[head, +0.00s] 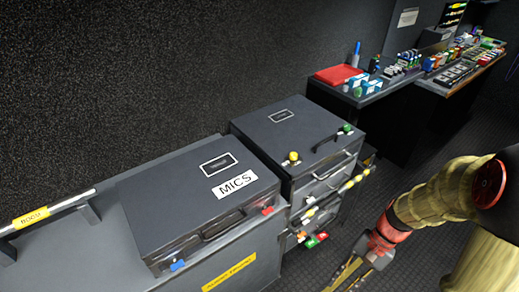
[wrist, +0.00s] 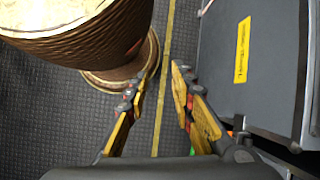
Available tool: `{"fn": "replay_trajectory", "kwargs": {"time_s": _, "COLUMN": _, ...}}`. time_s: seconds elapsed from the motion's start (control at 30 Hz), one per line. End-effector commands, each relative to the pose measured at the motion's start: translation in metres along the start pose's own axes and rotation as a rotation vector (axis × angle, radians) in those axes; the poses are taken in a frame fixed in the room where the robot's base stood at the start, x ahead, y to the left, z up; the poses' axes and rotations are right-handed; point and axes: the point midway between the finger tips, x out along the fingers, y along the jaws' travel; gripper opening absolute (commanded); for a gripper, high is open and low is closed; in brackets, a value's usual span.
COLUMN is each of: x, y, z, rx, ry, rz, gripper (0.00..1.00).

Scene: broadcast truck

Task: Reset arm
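My gripper (head: 350,272) shows at the bottom of the head view, at the end of my tan arm, in front of the drawer cabinet. In the wrist view my gripper (wrist: 154,88) has its two yellow-and-black fingers apart, with only floor visible between the tips. It is open and holds nothing. My own round brown-and-tan body part fills the upper left of the wrist view.
A dark case labelled MICS (head: 150,215) lies on a grey bench (head: 95,262). Beside it stands a drawer cabinet (head: 283,135) with coloured knobs. A desk (head: 375,97) with a red box (head: 340,74) and small items runs along the wall. Dark floor (head: 415,262) lies right of the cabinet.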

Motion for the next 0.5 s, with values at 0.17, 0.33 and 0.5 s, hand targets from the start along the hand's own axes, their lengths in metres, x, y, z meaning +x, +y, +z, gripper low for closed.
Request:
{"fn": "replay_trajectory", "kwargs": {"time_s": 0.17, "x": -0.048, "y": -0.002, "z": 0.019, "rx": -0.234, "ry": 0.206, "rz": 0.095, "gripper": 0.24}}
{"fn": "replay_trajectory", "kwargs": {"time_s": 0.33, "x": -0.09, "y": -0.007, "z": 0.041, "rx": -0.409, "ry": 0.389, "rz": 0.166, "gripper": 0.24}}
{"fn": "replay_trajectory", "kwargs": {"time_s": 0.5, "x": -0.128, "y": -0.015, "z": 0.07, "rx": -0.547, "ry": 0.565, "rz": 0.206, "gripper": 0.24}}
